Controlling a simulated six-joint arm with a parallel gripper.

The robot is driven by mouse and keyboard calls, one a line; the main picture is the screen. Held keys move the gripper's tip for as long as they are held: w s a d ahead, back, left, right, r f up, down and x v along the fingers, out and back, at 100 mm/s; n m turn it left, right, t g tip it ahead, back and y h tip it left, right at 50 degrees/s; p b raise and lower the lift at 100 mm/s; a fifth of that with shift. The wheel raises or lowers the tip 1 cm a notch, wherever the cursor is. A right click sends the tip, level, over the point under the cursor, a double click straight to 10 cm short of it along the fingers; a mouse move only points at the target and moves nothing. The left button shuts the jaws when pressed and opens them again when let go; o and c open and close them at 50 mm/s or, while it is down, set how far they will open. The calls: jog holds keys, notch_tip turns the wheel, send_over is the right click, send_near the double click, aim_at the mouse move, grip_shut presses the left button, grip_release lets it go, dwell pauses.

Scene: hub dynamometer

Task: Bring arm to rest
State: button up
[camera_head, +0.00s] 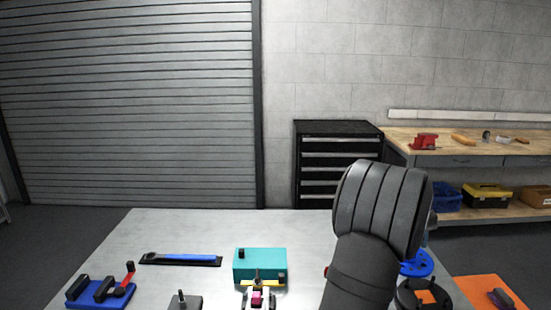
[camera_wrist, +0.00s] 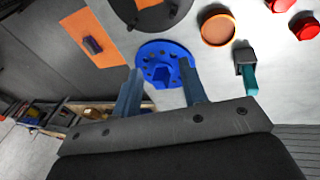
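In the wrist view my gripper (camera_wrist: 160,68) has its two blue-grey fingers spread apart, with nothing seen gripped between them. Past the fingertips a blue disc (camera_wrist: 153,48) with a ring of holes lies on the grey table; I cannot tell how far it is from the fingers. In the head view my dark arm (camera_head: 370,240) reaches up over the right part of the table and hides the gripper. The blue disc (camera_head: 417,263) shows partly behind the arm there.
A black ring (camera_wrist: 172,18) and orange round piece (camera_wrist: 217,28) lie near the disc.

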jog(key=s+h, duration=0.1)
jog(key=s+d+f+t+h, duration=0.1)
jog(key=s, duration=0.1)
jog(key=s+d+f+t, duration=0.1)
jog(key=shift+s+f+h, duration=0.25)
jog(key=shift+h, duration=0.15)
dwell(0.4)
